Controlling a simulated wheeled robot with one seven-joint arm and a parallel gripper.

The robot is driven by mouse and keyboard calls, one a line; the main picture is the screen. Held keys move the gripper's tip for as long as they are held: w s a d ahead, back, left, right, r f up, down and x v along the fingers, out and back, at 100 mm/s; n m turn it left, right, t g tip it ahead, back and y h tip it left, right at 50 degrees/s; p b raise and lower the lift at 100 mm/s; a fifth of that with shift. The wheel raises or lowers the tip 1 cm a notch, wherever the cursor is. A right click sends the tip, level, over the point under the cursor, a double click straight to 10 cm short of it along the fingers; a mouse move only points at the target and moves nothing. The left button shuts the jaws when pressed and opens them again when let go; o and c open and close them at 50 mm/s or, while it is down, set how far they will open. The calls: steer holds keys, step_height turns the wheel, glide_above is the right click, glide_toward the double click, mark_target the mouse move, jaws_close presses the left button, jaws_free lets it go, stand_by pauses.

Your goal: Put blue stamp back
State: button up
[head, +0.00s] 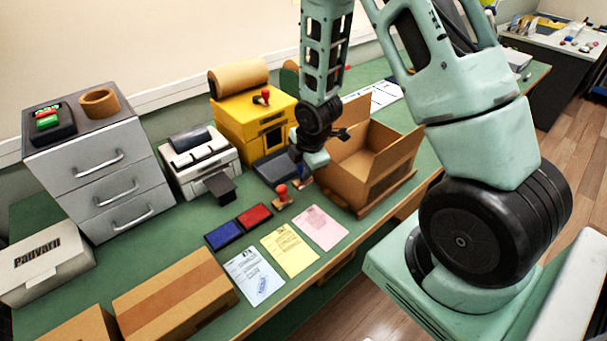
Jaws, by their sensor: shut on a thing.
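My gripper (305,168) points down over the table and is shut on the blue stamp (304,180). Only a small bit of the stamp shows just below my gripper; the rest is hidden. I cannot tell whether its base touches the table. A red stamp (282,195) stands upright just left of my gripper. The blue ink pad (223,235) and the red ink pad (255,216) lie side by side to the lower left. A white sheet (253,276) with a blue stamp mark lies in front of the pads.
A yellow sheet (290,250) and a pink sheet (319,228) lie in front. An open cardboard box (395,165) stands close right of my gripper. A dark tray (272,168), printer (200,155) and yellow box (240,125) stand behind and left. A closed carton (175,300) lies front left.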

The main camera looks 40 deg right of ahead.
steer(key=shift+f, duration=1.4)
steer(key=shift+f, duration=0.15)
steer(key=o, duration=0.8)
steer(key=v, duration=1.2)
steer(key=s+a+r+m+g, duration=0.1)
steer(key=s+a+r+m, duration=0.2)
steer(key=a, duration=0.5)
steer(key=s+a+r+m, duration=0.2)
steer(key=s+a+r, duration=0.2)
steer(key=a, duration=0.4)
steer(key=s+a+r+m, duration=0.1)
steer(key=s+a, duration=0.1)
steer(key=s, duration=0.2)
steer(key=s+a+r+m+g, duration=0.1)
steer(key=s+a, duration=0.2)
steer(key=s, duration=0.2)
steer(key=s+a+r+m+g+y, duration=0.1)
steer(key=s+a, duration=0.2)
steer(key=s, duration=0.1)
steer(key=shift+s+a+r+m, duration=0.1)
steer(key=shift+s+r+m, duration=0.15)
steer(key=shift+r+m, duration=0.15)
